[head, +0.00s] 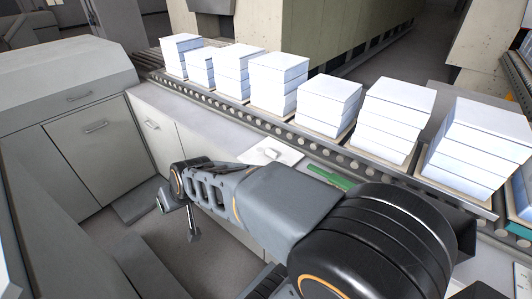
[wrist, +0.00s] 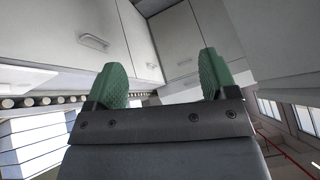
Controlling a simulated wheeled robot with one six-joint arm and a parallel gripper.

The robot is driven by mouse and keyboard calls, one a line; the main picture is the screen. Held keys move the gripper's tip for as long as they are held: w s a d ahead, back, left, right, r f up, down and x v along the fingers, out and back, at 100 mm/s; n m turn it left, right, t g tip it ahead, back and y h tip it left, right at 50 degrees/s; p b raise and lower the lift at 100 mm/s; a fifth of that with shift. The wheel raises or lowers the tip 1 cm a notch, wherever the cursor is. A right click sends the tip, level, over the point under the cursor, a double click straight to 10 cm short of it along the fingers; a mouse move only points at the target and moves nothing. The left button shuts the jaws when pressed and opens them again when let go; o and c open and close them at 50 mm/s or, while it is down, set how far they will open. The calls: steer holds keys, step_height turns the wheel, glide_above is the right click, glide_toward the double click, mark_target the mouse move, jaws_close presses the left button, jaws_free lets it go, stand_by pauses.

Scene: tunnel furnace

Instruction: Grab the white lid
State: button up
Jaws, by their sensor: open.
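The white lid (head: 283,156), a flat square plate with a small raised handle on top, lies on the grey counter beside the roller conveyor in the head view. My arm passes in front of the counter, just below the lid in the picture. My gripper (wrist: 163,75) shows in the wrist view with its two green fingers spread apart and nothing between them. It is away from the lid, low and left of it in the head view, where its fingers cannot be made out clearly.
Several stacks of white blocks (head: 328,100) stand on trays along the roller conveyor (head: 235,104). A green object (head: 329,177) lies on the counter right of the lid. Grey cabinets (head: 99,148) stand at left, with open floor between them and the counter.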

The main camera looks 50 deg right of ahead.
steer(key=shift+o, duration=0.9)
steer(key=w+d+m+t+h+p, duration=0.1)
steer(key=w+d+m+t+h, duration=0.1)
steer(key=w, duration=0.7)
steer(key=d+m+t, duration=0.1)
steer(key=d+m, duration=0.1)
steer(key=shift+w+d+f, duration=0.35)
steer(key=shift+f, duration=0.05)
steer(key=m+g+h+p, duration=0.3)
steer(key=m+g+h, duration=0.5)
steer(key=m+h, duration=0.5)
glide_toward(270, 153)
steer(key=shift+w+d+f+n+h+p, duration=0.25)
steer(key=shift+d+f+n+h+p, duration=0.6)
steer(key=shift+d+f+h, duration=0.35)
steer(key=shift+w+d+f+p, duration=0.15)
steer(key=shift+d+p, duration=0.15)
steer(key=shift+d, duration=0.75)
steer(key=shift+w+d+f+p, duration=0.1)
steer(key=shift+d+f+p, duration=0.2)
steer(key=shift+d, duration=0.7)
steer(key=shift+w+d+f+p, duration=0.1)
steer(key=shift+d+p, duration=0.25)
steer(key=shift+d, duration=0.7)
steer(key=shift+c, duration=0.4)
